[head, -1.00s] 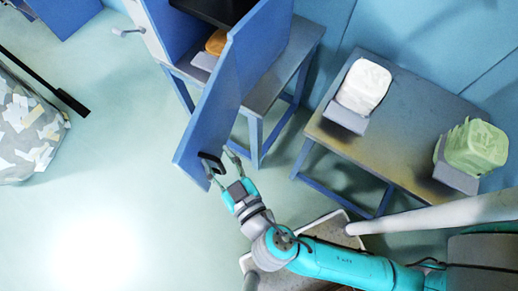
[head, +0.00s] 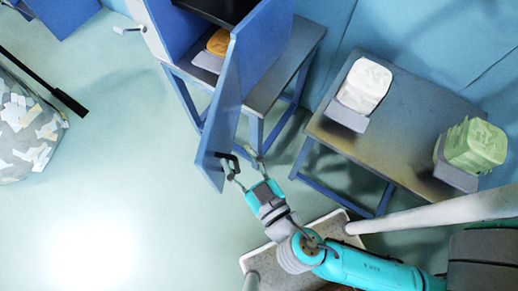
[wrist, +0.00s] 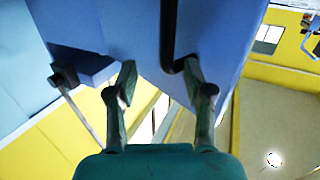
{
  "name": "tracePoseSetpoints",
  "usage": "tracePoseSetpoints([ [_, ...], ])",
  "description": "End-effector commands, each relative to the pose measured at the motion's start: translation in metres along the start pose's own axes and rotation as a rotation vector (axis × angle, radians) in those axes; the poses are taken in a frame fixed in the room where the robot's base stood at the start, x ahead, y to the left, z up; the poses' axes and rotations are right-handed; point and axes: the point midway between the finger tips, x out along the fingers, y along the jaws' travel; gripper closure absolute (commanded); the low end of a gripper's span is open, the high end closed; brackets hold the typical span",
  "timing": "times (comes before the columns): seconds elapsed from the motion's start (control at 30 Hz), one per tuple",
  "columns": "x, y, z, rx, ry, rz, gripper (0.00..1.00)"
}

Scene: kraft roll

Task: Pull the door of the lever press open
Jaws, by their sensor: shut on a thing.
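The lever press is a blue cabinet (head: 178,25) at the top of the head view, with a grey lever (head: 128,30) on its left side. Its blue door (head: 218,125) stands away from the cabinet, with a gap at its left side. A dark handle (head: 226,158) sits near the door's lower end. My gripper (head: 243,168) is at this handle, with its fingers shut on it. In the wrist view, the dark handle (wrist: 168,35) runs down between the fingers, close to the right one. An orange item (head: 218,42) shows inside, behind the door.
The press stands on a blue-legged table (head: 270,95). A second table (head: 400,120) at right holds a white block (head: 363,86) and a green block (head: 472,145) on grey bases. A patterned bag-like object (head: 25,125) is at left. Floor left of the door is clear.

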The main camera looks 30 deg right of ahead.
Motion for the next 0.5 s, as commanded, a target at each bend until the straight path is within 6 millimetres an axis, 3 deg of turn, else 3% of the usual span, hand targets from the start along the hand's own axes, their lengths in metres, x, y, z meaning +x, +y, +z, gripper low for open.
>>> tracePoseSetpoints([
  [0.03, -0.014, 0.004, 0.016, -0.033, -0.036, -0.019, 0.61],
  [0.5, -0.032, 0.024, 0.021, -0.035, -0.043, -0.014, 0.61],
])
